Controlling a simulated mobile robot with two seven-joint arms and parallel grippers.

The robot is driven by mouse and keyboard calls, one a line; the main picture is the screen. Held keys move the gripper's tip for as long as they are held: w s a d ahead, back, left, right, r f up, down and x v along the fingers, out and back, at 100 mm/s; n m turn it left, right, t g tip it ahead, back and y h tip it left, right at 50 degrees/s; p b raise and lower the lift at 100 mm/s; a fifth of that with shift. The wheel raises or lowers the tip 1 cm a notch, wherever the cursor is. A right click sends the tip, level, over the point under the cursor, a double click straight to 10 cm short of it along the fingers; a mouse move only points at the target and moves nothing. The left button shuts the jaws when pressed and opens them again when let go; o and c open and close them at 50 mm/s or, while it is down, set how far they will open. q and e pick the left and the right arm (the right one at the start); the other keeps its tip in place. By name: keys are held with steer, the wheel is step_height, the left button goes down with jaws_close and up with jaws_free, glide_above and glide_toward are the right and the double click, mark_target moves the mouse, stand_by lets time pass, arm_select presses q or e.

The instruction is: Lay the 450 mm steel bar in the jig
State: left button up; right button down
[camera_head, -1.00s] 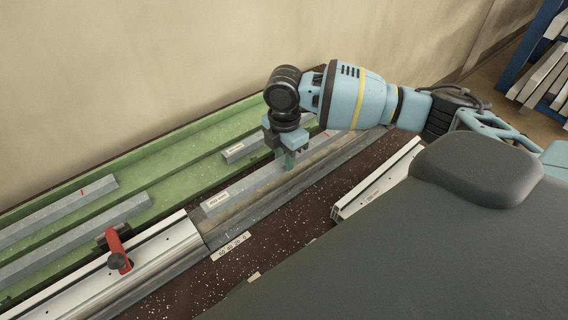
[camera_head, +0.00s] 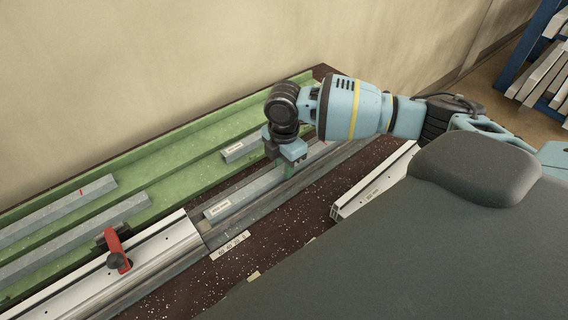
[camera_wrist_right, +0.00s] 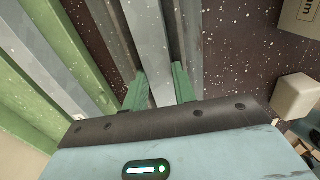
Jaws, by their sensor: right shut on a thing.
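The steel bar (camera_head: 245,196) is a long grey square bar with a white label near its left end. My right gripper (camera_head: 288,168) is shut on it from above, its green fingers on either side. In the right wrist view the bar (camera_wrist_right: 152,45) runs away between the fingertips (camera_wrist_right: 160,88). The bar lies lengthwise along the grey channel of the jig (camera_head: 262,208), with channel walls showing on both sides; I cannot tell whether it touches the floor. My left gripper is not in view.
A green rack (camera_head: 165,175) behind the jig holds several grey bars. A red-levered clamp (camera_head: 117,250) sits by the white profile (camera_head: 160,248) left of the jig. A number strip (camera_head: 230,246) lies in front. Another white profile (camera_head: 375,183) lies to the right on dark speckled bench.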

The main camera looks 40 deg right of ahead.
mark_target(283, 168)
steer(key=c, duration=1.2)
jaws_free()
steer(key=shift+s+f, duration=0.25)
steer(key=shift+f, duration=0.25)
steer(key=shift+o, duration=0.4)
step_height(283, 168, up, 14)
steer(key=shift+w+f+p, duration=0.2)
steer(key=shift+w+p, duration=0.05)
steer(key=shift+p, duration=0.15)
steer(key=shift+s+f, duration=0.1)
